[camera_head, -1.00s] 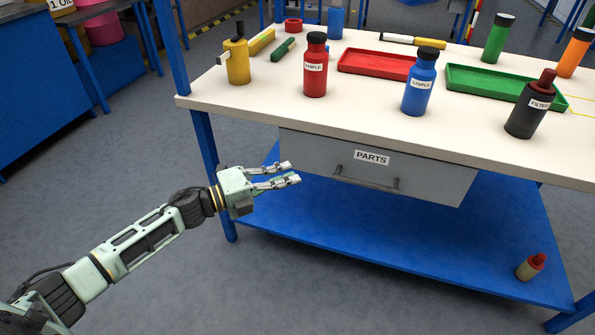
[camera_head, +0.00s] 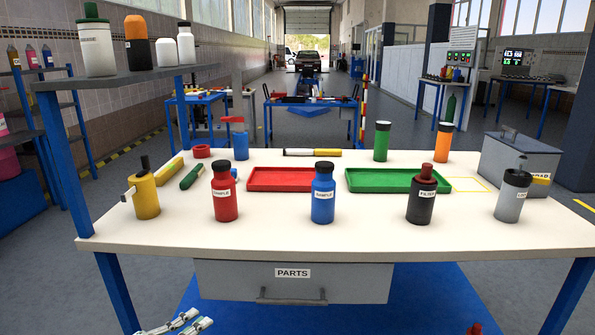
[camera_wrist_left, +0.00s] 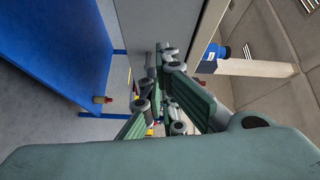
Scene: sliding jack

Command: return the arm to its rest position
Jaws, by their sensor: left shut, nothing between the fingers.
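My left gripper (camera_head: 187,322) shows only in part at the bottom left edge of the head view, below the workbench top (camera_head: 290,232) and left of the grey PARTS drawer (camera_head: 293,281). Its fingers are pale and shut with nothing between them. The rest of my left arm is out of the head view. In the left wrist view its fingers (camera_wrist_left: 160,85) reach away from the camera, beside a grey panel (camera_wrist_left: 190,28) and the blue lower shelf (camera_wrist_left: 55,50). My right gripper is in neither view.
Red (camera_head: 225,195), blue (camera_head: 322,195) and black (camera_head: 421,197) bottles stand along the bench front, with a yellow can (camera_head: 146,197) at left. Red (camera_head: 280,179) and green (camera_head: 384,180) trays lie behind. A blue bench post (camera_head: 113,285) stands left of my gripper.

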